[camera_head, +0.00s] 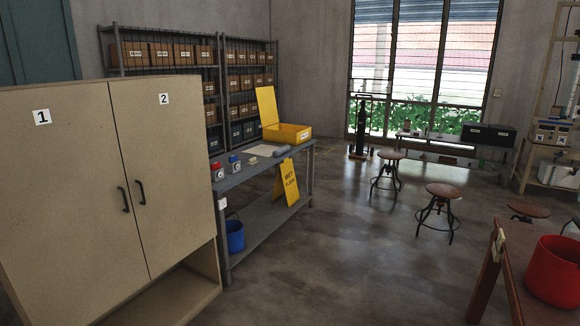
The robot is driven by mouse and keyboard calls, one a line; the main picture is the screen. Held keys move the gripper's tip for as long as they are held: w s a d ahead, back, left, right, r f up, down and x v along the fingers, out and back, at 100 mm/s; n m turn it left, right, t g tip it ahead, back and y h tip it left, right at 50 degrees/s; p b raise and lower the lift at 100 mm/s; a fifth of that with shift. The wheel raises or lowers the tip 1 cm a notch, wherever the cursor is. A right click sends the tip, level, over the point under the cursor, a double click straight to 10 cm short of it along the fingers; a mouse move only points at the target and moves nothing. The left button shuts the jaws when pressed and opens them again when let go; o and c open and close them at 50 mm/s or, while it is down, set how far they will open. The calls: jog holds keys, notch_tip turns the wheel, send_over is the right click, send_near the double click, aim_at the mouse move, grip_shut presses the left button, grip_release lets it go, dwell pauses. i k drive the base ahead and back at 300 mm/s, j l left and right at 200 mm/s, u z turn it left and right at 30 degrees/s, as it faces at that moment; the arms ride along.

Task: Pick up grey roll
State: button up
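A small grey roll-like thing (282,151) lies on the top of the grey workbench (243,174), in front of an open yellow case (290,132). It is small in the picture, so I cannot be sure that it is the grey roll. A pale flat sheet (262,150) lies just to its left. My gripper is not in view.
A tall beige cabinet (75,190) stands at the near left, beside the bench. Red (217,171) and blue (234,164) items sit on the bench. Stools (438,210) are at right; the middle floor is clear.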

aim_at(280, 151)
jog(key=i, duration=1.7)
jog(key=i+u, duration=0.1)
jog(key=i, duration=0.75)
jog(key=i+l, duration=0.1)
jog(key=i, duration=0.75)
jog(key=i+l, duration=0.1)
jog(key=i, duration=0.7)
jog(key=i+l, duration=0.1)
jog(key=i, duration=0.75)
jog(key=i+u, duration=0.1)
jog(key=i, duration=0.75)
jog(key=i+l, duration=0.2)
jog(key=i, duration=0.65)
